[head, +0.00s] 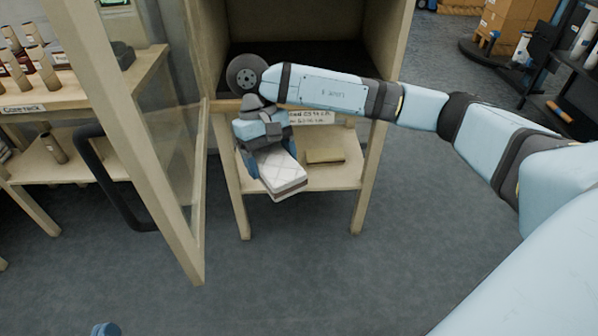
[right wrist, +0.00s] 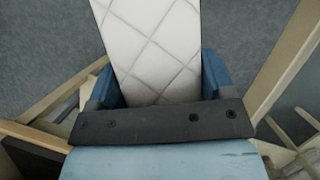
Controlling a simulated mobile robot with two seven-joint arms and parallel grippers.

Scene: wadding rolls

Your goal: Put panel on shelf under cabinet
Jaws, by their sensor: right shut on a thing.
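A white quilted panel (head: 280,172) is held in my right gripper (head: 272,160). In the right wrist view the panel (right wrist: 155,45) sits between the two blue fingers (right wrist: 160,85) and runs out away from them. The wooden shelf (head: 340,178) under the cabinet (head: 390,70) lies behind and below the panel. The panel's free end overlaps the shelf's front edge in the head view; I cannot tell whether it touches. Only a small blue tip of my left gripper (head: 105,329) shows at the bottom edge, so its jaws are hidden.
A tan block (head: 325,157) lies on the shelf, right of the panel. The cabinet's glazed door (head: 150,130) stands open at left, with a dark handle (head: 115,178). A rack with rolls (head: 45,65) stands further left. The floor in front is clear.

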